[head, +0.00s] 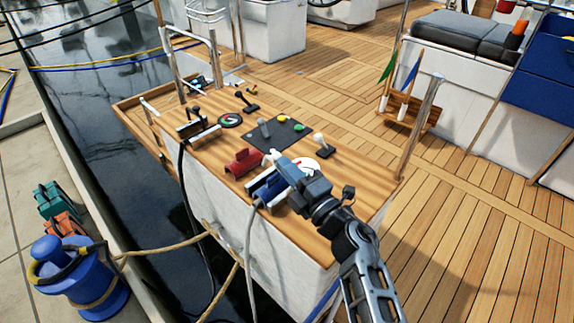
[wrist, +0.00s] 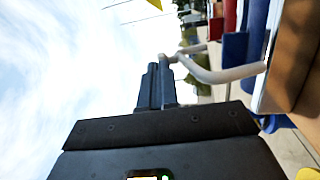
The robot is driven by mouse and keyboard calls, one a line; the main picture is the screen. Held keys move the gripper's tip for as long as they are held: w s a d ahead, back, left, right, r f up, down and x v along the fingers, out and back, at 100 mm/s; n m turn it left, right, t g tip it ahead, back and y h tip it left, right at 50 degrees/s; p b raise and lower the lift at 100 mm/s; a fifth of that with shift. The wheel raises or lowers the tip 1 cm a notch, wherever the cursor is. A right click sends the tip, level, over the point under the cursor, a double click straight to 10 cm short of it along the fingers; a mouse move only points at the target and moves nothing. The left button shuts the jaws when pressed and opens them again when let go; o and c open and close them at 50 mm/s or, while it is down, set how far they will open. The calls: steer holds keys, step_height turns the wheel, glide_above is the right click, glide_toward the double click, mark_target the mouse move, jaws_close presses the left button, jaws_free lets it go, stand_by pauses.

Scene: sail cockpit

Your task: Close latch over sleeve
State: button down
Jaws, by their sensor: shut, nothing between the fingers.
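A blue socket block (head: 262,188) with pale metal bars sits at the near edge of the wooden console, and a grey cable (head: 250,235) hangs from it. In the wrist view, a pale bent bar (wrist: 225,73), which looks like the latch, stands out from beside a blue block (wrist: 235,46). My gripper (head: 274,158) is over the console at this block and partly covers it. Its fingers (wrist: 158,68) are shut and empty, with the tips close to the bar's end. I cannot tell whether they touch. The sleeve is not clearly visible.
A red block (head: 243,162) stands just behind the blue one. A black panel with levers (head: 280,133), a white-knobbed lever (head: 320,145) and a second cable fitting (head: 190,130) share the console (head: 340,185). A grey post (head: 420,125) rises at its right.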

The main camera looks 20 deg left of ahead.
steer(key=a+g+h+p, duration=0.1)
steer(key=p, duration=0.4)
steer(key=w+a+h+p, duration=0.1)
steer(key=a+h+p, duration=0.1)
steer(key=p, duration=0.2)
steer(key=shift+a+f+n+g+p, duration=0.2)
steer(key=shift+n+g+p, duration=0.1)
steer(key=shift+g+p, duration=0.1)
steer(key=shift+r, duration=0.1)
